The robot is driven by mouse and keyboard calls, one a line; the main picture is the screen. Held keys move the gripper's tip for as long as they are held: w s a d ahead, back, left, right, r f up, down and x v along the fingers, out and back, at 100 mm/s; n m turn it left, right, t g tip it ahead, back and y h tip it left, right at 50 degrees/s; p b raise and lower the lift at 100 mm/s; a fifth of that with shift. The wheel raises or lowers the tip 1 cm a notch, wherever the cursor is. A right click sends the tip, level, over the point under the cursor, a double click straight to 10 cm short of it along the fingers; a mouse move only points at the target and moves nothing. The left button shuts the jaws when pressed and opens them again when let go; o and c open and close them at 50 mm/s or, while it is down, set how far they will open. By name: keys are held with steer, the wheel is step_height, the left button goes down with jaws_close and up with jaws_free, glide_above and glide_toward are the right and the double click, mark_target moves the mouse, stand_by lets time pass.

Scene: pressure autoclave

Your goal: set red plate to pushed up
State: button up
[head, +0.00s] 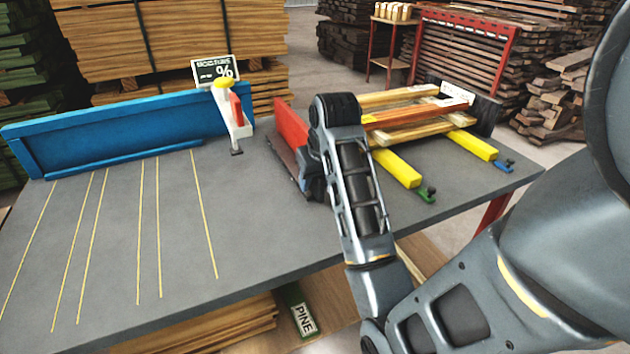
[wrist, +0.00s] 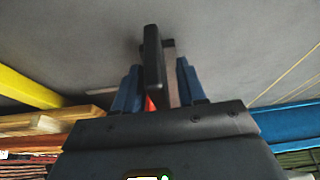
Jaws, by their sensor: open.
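The red plate (head: 291,124) stands upright on the grey bench, at the left end of the clamped wood strips. A dark bar (head: 287,160) lies along its near side. My gripper (head: 310,182) is low over the bench at the near right end of the plate, partly hidden by my own arm. In the wrist view my gripper's blue fingers (wrist: 158,85) are apart. A black bar (wrist: 153,58) and a grey strip (wrist: 170,65) show between them, with a sliver of red (wrist: 150,103). I cannot tell whether the fingers touch the plate.
Wood strips (head: 410,116) lie across yellow clamps (head: 398,168) to the right. A blue fence (head: 110,132) runs along the bench's back left. A white holder with a red and yellow tool (head: 232,108) stands between fence and plate. The bench (head: 120,240) is clear at front left.

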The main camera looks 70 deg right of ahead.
steer(key=shift+c, duration=0.3)
jaws_close()
stand_by(0.4)
